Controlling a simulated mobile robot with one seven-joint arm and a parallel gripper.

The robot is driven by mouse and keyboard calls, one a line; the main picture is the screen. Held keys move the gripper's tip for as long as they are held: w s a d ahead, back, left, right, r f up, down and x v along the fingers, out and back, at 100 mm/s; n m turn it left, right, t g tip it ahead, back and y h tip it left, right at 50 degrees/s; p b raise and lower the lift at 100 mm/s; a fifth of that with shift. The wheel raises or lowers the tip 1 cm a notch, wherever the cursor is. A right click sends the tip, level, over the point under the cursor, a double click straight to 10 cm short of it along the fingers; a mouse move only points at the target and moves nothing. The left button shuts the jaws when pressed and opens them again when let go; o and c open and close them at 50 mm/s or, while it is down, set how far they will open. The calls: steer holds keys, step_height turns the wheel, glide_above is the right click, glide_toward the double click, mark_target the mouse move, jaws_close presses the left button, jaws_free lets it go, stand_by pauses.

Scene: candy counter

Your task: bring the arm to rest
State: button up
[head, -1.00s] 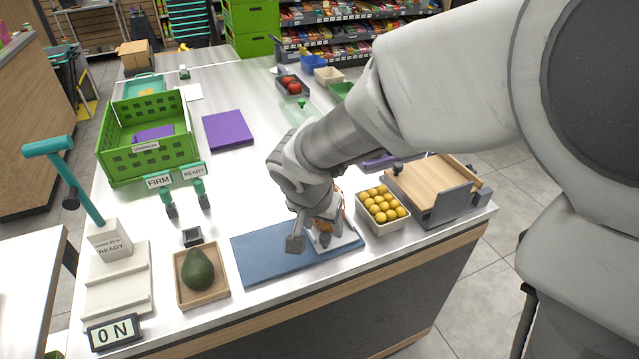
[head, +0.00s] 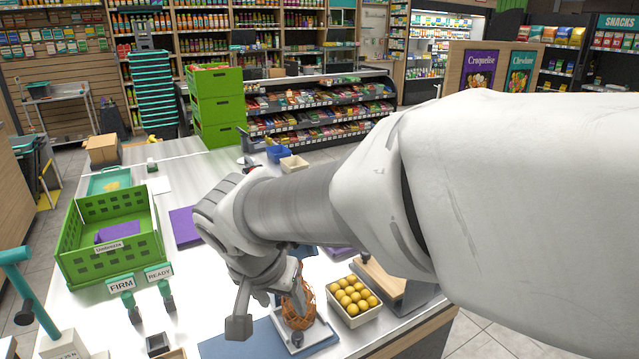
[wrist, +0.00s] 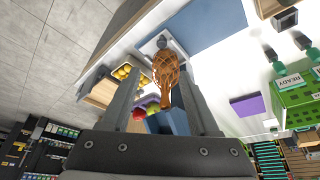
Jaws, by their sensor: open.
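My gripper (head: 262,306) is open, above the front of the counter near the blue mat (head: 232,346). An orange mesh net (head: 299,306) stands just right of the gripper in the head view, over a white plate (head: 318,338) at the mat's right end. In the wrist view the net (wrist: 166,78) shows between and beyond my two fingers, and I cannot tell whether they touch it. My arm stretches in from the right and hides the middle and back right of the counter.
A box of yellow balls (head: 352,297) and a wooden board (head: 380,278) lie right of the net. A green crate (head: 110,262) and FIRM and READY signs (head: 122,285) stand left.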

steer(key=s+d+r+n+p, duration=0.1)
steer(key=s+d+r, duration=0.2)
steer(key=d, duration=0.7)
steer(key=s+d+r+n+t+y+p, duration=0.1)
steer(key=s+d+r+p, duration=0.1)
steer(key=s+d+r, duration=0.2)
steer(key=s+d, duration=0.3)
steer(key=d, duration=0.4)
steer(key=shift+s+r+n+p, duration=0.15)
steer(key=shift+r+n+p, duration=0.05)
steer(key=shift+n+p, duration=0.1)
stand_by(0.4)
